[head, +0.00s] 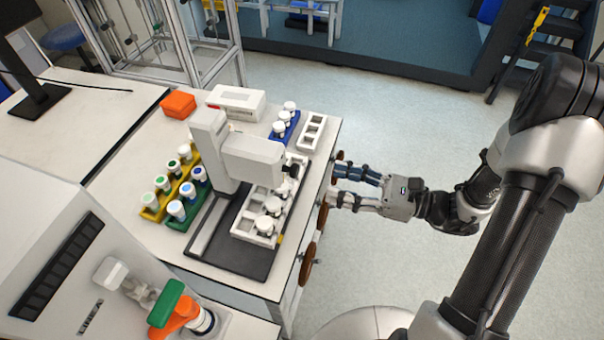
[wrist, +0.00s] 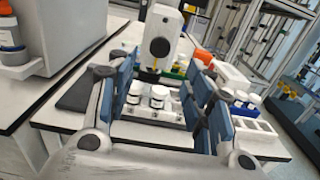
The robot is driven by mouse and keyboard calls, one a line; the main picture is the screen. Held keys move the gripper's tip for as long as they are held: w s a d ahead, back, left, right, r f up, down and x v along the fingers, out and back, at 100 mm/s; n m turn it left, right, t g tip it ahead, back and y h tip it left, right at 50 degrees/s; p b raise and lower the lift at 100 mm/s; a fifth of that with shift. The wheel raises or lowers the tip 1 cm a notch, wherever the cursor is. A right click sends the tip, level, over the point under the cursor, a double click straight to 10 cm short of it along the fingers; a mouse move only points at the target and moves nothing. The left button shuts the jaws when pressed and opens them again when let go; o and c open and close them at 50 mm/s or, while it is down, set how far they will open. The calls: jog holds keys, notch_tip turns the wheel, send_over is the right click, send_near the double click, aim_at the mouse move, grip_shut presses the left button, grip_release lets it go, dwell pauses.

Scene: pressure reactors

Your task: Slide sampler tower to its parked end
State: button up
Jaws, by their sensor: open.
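The sampler tower (head: 213,150) is a white upright column with a boxy head reaching right over a white rack (head: 245,226) that holds white-capped jars. It stands on a dark base plate (head: 249,258) with a pale rail slot (head: 208,227), near the slot's far end. In the wrist view the tower (wrist: 161,35) faces me, with a round black spot on its front. My gripper (head: 338,185) is open and empty, just off the table's right edge, its fingers pointing left toward the tower head. In the wrist view its blue-padded fingers (wrist: 162,100) frame the rack and jars.
Yellow (head: 150,213) and green (head: 178,224) racks of vials stand left of the tower. A blue rack (head: 284,127), an empty white rack (head: 313,132), a white box (head: 236,102) and an orange box (head: 178,104) stand behind. Brown round knobs (head: 307,264) line the table's right side.

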aim_at(298, 172)
jog(key=b+x, duration=0.1)
jog(key=x, duration=0.8)
jog(key=shift+a, duration=0.1)
jog(key=shift+c, duration=0.3)
grip_shut()
